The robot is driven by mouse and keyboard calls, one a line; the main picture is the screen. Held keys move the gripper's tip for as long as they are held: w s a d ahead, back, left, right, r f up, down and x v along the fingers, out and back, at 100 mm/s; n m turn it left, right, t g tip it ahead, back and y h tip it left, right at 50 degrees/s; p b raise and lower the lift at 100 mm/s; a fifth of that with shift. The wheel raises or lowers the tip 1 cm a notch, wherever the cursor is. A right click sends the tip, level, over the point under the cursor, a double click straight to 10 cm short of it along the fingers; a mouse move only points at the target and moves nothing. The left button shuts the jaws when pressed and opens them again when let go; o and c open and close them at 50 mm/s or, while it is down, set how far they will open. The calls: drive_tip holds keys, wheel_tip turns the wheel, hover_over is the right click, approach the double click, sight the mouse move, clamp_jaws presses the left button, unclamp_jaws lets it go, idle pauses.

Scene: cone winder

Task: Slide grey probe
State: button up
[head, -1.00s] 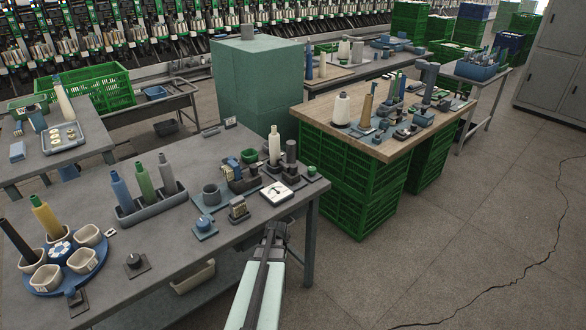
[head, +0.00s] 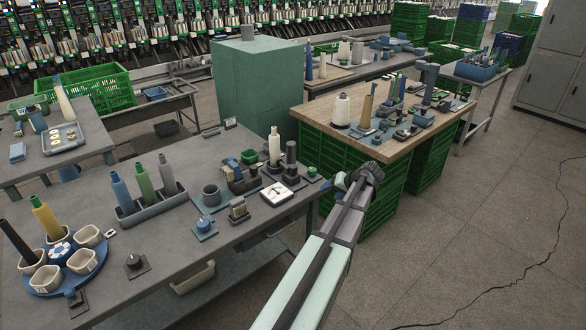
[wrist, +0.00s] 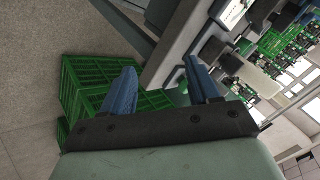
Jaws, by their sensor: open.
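I cannot pick out the grey probe for certain. A white-faced gauge (head: 277,193) lies near the right end of the grey table (head: 150,232), beside dark upright fittings (head: 291,160) and a cream cone. A grey upright stand (head: 429,82) is on the wooden-topped bench (head: 400,143). My gripper (wrist: 161,86) is open and empty, its two blue ribbed fingers well apart in the wrist view. In the head view my arm's end is right of the grey table's corner, before the green crates; the fingers cannot be made out there.
Green crates (head: 360,200) carry the wooden bench top. A teal cabinet (head: 250,85) stands behind the grey table. A blue rack of bobbins and a round blue tray (head: 62,283) are at left.

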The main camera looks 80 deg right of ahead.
sight(296, 167)
drive_tip(key=w+d+r+n+t+h, duration=0.1)
drive_tip(key=w+d+r+n+t, duration=0.35)
drive_tip(key=r+n, duration=0.6)
drive_tip(key=w+d+f, duration=0.2)
drive_tip(key=w, duration=0.1)
drive_tip(key=w+d+f+n, duration=0.1)
drive_tip(key=w+f, duration=0.2)
drive_tip(key=w, duration=0.1)
drive_tip(key=w+d+f+n, duration=0.1)
drive_tip(key=w+d+f, duration=0.1)
drive_tip(key=w+f, duration=0.1)
drive_tip(key=shift+w+d+t, duration=0.35)
drive_tip(key=shift+w, duration=0.1)
drive_tip(key=shift+c, duration=0.2)
drive_tip(key=shift+a, duration=0.1)
clamp_jaws()
